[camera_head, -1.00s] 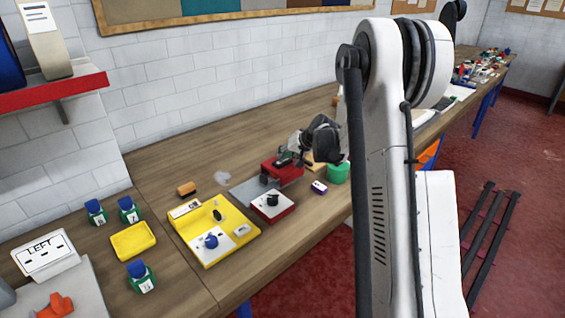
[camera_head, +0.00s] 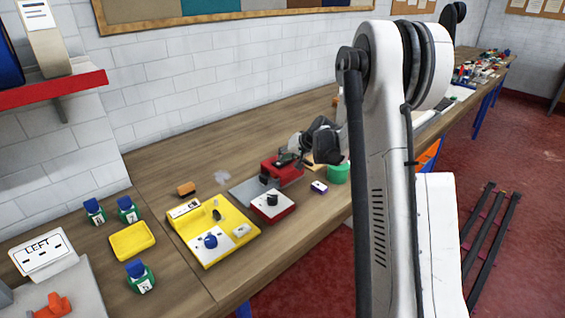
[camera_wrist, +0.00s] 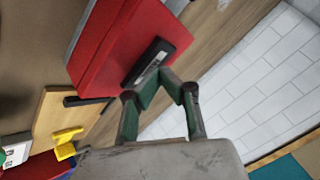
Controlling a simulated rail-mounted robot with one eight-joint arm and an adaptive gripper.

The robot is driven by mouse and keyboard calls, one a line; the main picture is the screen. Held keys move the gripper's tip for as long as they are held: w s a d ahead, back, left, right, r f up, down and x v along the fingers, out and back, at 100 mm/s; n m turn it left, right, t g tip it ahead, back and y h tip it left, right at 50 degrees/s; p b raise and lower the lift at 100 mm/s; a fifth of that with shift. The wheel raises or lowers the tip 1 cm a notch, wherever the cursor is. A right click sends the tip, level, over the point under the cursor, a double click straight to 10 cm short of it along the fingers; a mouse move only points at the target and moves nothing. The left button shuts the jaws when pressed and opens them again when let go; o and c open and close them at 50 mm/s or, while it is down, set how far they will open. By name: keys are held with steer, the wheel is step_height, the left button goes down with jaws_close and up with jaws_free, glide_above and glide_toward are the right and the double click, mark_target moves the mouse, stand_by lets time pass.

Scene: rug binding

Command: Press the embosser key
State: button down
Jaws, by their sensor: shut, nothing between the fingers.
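The red machine that looks like the embosser (camera_head: 283,172) stands on the bench in the head view, just behind a smaller red-edged box. It fills the upper left of the wrist view as a red block (camera_wrist: 112,42). A black bar with a pale label, apparently its key (camera_wrist: 152,62), lies along its edge there. My gripper (camera_wrist: 166,76) is shut and empty, its green fingers close to that bar. I cannot tell whether they touch. In the head view my gripper (camera_head: 289,157) is at the top of the machine and partly hides it.
A red-edged box with a black knob (camera_head: 273,205), a yellow tray station (camera_head: 190,237), a green cup (camera_head: 338,174) and a small purple-and-white block (camera_head: 319,187) stand nearby. The brick wall (camera_head: 215,85) rises behind. Bare wood (camera_head: 165,165) lies behind the stations.

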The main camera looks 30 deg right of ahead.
steer(key=shift+r, duration=0.85)
steer(key=shift+r+p, duration=1.15)
steer(key=shift+r, duration=1.35)
